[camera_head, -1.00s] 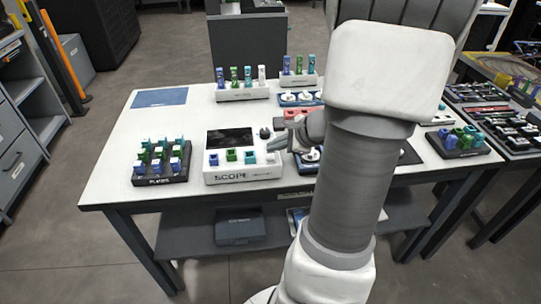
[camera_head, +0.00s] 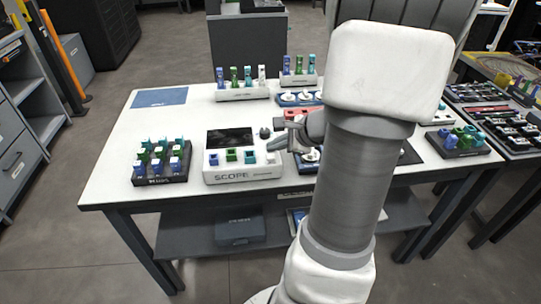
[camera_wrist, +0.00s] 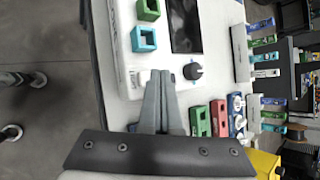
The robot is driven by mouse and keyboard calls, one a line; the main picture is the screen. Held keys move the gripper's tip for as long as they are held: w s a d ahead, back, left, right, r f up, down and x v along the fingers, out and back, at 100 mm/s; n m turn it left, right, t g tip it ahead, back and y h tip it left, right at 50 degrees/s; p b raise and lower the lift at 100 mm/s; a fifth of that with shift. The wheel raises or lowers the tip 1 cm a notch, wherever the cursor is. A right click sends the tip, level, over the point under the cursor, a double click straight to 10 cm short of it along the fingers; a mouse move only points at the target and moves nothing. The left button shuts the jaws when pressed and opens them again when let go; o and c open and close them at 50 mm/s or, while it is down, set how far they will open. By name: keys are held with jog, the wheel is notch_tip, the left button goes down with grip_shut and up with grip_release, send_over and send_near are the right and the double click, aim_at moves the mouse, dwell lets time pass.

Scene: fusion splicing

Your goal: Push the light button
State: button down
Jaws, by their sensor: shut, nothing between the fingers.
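The white SCOPE device (camera_head: 243,174) stands on the table, with a dark screen (camera_head: 229,137), a dark round knob (camera_head: 265,133) and colored blocks along its front. In the wrist view the device (camera_wrist: 128,62) fills the upper middle, with its knob (camera_wrist: 193,71) right of my fingertips. My gripper (camera_head: 272,147) is shut and empty, with its tips at the device's right end; it also shows in the wrist view (camera_wrist: 161,75). I cannot tell whether the tips touch the device. I cannot make out the light button clearly; the fingers may hide it.
A black tray of colored blocks (camera_head: 161,175) stands left of the device. White racks with upright colored pieces (camera_head: 242,92) stand behind. Red and green blocks (camera_wrist: 218,117) lie near my gripper's right side. The table's left part is clear around a blue mat (camera_head: 159,97).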

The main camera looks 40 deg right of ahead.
aim_at(274, 158)
jog(key=shift+f+b, duration=0.45)
jog(key=shift+b, duration=0.05)
jog(key=shift+f+b, duration=0.35)
jog(key=shift+b, duration=0.05)
dwell(0.4)
jog(key=shift+r, duration=0.1)
jog(key=shift+r+p, duration=0.65)
jog(key=shift+r, duration=0.1)
notch_tip(274, 158, up, 6)
jog(key=p, duration=0.5)
dwell(0.5)
